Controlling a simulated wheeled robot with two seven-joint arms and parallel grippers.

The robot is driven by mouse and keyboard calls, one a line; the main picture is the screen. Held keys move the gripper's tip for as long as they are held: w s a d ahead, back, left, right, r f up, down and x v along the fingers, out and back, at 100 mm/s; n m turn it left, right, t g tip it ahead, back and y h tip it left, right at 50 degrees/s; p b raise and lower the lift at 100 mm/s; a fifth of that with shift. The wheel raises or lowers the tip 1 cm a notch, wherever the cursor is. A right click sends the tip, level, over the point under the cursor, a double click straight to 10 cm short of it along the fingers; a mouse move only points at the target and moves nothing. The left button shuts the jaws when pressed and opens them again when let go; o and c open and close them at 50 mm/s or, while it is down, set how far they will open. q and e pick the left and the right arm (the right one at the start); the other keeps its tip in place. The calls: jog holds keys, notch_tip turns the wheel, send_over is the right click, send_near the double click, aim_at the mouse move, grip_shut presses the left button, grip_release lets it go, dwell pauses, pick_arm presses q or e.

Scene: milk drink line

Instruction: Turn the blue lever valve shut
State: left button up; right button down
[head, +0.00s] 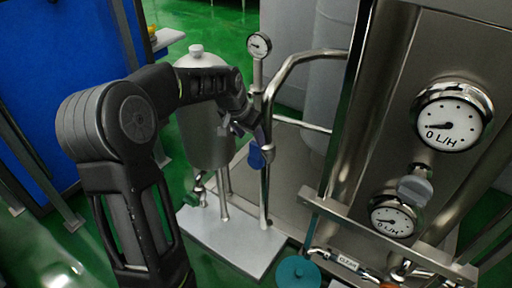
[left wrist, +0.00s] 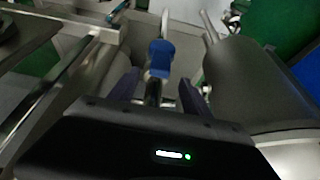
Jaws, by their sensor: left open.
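The blue lever (head: 256,156) of the valve sits on a thin upright steel pipe, in front of the steel tank. In the left wrist view the blue lever (left wrist: 160,56) shows just beyond and between my fingers. My left gripper (head: 250,134) is open, pointing down at the top of the lever; its fingers show on either side in the left wrist view (left wrist: 158,82). Contact between fingers and lever cannot be told. The valve body is mostly hidden. My right gripper is out of view.
A steel tank (head: 198,135) stands left of the lever on a pale base plate (head: 222,237). A small gauge (head: 259,45) tops a pipe behind. A bent steel pipe (head: 300,58) and a panel with a large gauge (head: 450,118) stand to the right. A teal round part (head: 298,272) is in front.

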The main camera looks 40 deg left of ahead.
aim_at(254, 144)
pick_arm(q)
jog(key=x, duration=0.7)
jog(key=shift+w+f+b, duration=0.1)
jog(key=shift+f+b, duration=0.1)
jog(key=shift+b, duration=0.15)
jog(key=shift+c, duration=0.5)
grip_shut()
dwell(0.6)
